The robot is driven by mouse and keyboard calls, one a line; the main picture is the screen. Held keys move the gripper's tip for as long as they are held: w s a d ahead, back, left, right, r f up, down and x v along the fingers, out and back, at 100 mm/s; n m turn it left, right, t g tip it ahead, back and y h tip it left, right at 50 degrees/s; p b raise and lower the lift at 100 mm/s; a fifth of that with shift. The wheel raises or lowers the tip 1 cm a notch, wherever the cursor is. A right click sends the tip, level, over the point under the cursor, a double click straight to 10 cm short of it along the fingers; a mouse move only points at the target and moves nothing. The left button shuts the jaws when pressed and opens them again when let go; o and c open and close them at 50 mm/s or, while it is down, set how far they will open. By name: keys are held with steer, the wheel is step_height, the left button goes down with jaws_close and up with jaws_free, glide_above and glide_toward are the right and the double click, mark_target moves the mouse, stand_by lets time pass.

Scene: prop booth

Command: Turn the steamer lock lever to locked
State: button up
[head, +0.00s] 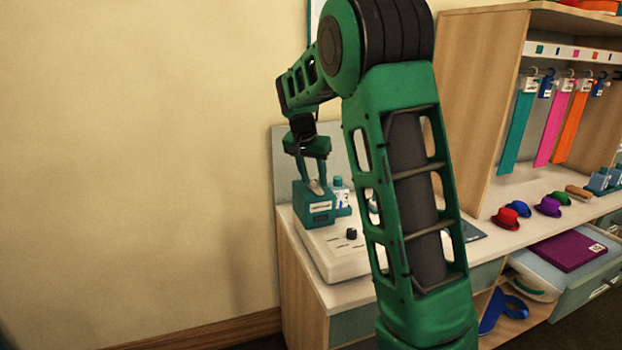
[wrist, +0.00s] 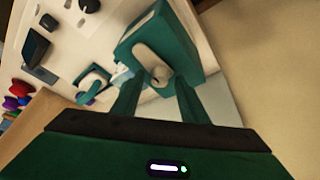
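The teal steamer box (head: 313,212), with a white label on its front, stands at the back of the counter near the wall. A pale lever (head: 317,187) sits on its top. In the wrist view the lever (wrist: 150,62) is a pale rounded piece on the teal face of the steamer (wrist: 190,48). My gripper (head: 309,181) points down over the box. In the wrist view its two fingers (wrist: 158,85) are apart, with the lever's near end between and just beyond their tips. I cannot tell whether either finger touches it. The lock markings are not readable.
A white unit with a black knob (head: 352,234) stands in front of the steamer. A small teal-capped item (head: 339,190) is close on its right. Right lie small coloured hats (head: 548,206) and a shelf with hanging ribbons (head: 552,128). My arm hides part of the counter.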

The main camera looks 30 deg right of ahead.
steer(key=shift+c, duration=0.6)
jaws_close()
steer(key=shift+n, duration=0.5)
steer(key=n, duration=0.2)
steer(key=n+t+y, duration=0.1)
steer(key=shift+s+d+n+t, duration=0.1)
steer(key=shift+n+t, duration=0.2)
steer(key=shift+n, duration=0.1)
steer(key=n+y, duration=0.1)
steer(key=n, duration=0.3)
steer(key=shift+d+t+y, duration=0.15)
steer(key=shift+t+y, duration=0.15)
steer(key=shift+y, duration=0.1)
steer(key=n+y, duration=0.1)
steer(key=n, duration=0.2)
steer(key=n+y, duration=0.1)
steer(key=n, duration=0.1)
steer(key=shift+d+r+n, duration=0.1)
steer(key=shift+d+n, duration=0.1)
steer(key=shift+n, duration=0.2)
steer(key=shift+n+y, duration=0.6)
steer(key=shift+n, duration=1.3)
